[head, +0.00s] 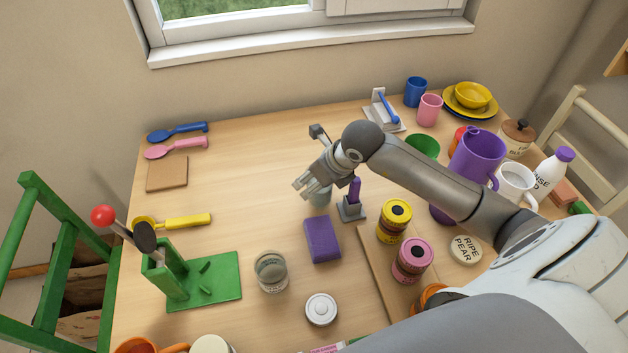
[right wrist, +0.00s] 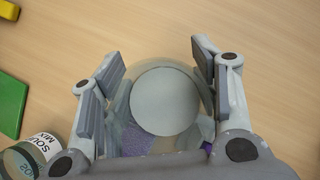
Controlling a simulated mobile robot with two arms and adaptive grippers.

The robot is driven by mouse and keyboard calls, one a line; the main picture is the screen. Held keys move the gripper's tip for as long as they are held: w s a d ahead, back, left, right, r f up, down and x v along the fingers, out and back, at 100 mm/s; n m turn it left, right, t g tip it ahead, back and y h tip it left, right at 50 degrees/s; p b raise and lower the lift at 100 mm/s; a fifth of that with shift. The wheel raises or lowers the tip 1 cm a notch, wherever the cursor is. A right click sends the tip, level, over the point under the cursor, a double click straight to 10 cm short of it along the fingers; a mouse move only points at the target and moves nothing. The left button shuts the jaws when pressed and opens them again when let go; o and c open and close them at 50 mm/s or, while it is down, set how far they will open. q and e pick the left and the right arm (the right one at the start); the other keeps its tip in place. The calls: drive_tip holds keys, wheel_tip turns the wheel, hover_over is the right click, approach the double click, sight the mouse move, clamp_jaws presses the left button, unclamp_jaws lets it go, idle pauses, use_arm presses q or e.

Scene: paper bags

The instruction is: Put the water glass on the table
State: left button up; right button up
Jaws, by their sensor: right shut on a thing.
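The water glass is a clear, grey-tinted glass (head: 321,198) near the middle of the table (head: 238,180) in the head view. My right gripper (head: 314,184) reaches in from the right and is shut around it. The right wrist view shows the round glass (right wrist: 165,98) between the two fingers of the right gripper (right wrist: 160,85), with wood surface around it. I cannot tell whether the glass base touches the table. Part of the glass is hidden by the fingers in the head view. My left gripper is not in view.
A purple block (head: 322,240), a grey stand with a purple handle (head: 352,208) and a soup-mix container (head: 271,271) are close by. Cans (head: 395,220) and a purple jug (head: 474,160) crowd the right. Free table lies left of the glass.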

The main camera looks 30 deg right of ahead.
drive_tip(key=shift+f, duration=0.65)
drive_tip(key=o, duration=1.3)
drive_tip(key=shift+f, duration=0.1)
drive_tip(key=v, duration=1.2)
drive_tip(key=shift+b, duration=0.3)
drive_tip(key=shift+s, duration=0.1)
